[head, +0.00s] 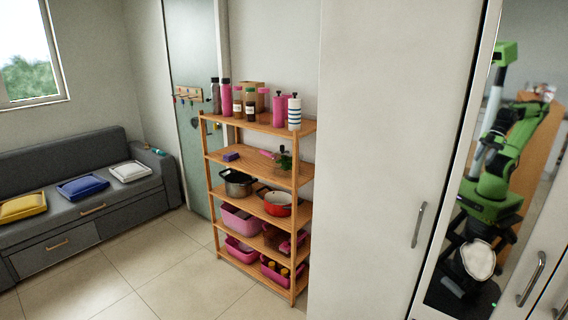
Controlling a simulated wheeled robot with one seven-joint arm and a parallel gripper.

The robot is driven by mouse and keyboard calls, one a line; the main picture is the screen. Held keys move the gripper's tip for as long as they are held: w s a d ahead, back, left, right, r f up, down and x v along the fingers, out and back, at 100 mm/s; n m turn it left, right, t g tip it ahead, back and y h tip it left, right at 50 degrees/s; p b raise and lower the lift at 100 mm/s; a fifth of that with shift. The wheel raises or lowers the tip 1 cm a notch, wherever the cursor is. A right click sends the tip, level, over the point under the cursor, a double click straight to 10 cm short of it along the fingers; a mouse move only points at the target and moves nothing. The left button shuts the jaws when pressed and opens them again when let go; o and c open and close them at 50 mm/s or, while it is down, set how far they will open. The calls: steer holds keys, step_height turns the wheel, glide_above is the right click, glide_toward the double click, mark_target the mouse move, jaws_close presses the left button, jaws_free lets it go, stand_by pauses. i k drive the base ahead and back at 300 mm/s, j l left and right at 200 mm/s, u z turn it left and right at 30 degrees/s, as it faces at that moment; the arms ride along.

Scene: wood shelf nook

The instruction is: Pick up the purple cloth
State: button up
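A small folded purple item (231,157), which looks like the purple cloth, lies on the second shelf from the top of the wooden rack, toward its left side. It is small in the picture and its folds cannot be made out. Nothing touches it from above. My gripper is not directly in view. A green robot arm, which looks like mine, shows in a mirror-like panel at the right, but its fingers cannot be made out there.
The wooden shelf rack (207,170) holds bottles on top, a plant (283,160), a steel pot (238,183), a red pot (279,204) and pink bins (240,219). A white cabinet (390,130) stands right of it. A grey sofa (60,165) is left. The tiled floor (150,265) in front is clear.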

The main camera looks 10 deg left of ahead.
mark_target(232, 155)
steer(key=i+j+u, duration=0.6)
steer(key=i+u, duration=0.2)
steer(key=i+j+u, duration=0.15)
steer(key=i+u, duration=0.4)
steer(key=i, duration=1.75)
steer(key=i+l+u, duration=0.15)
steer(key=i+l, duration=0.3)
steer(key=i, duration=0.25)
steer(key=i+l+u, duration=0.2)
steer(key=i+l, duration=0.35)
steer(key=i, duration=0.1)
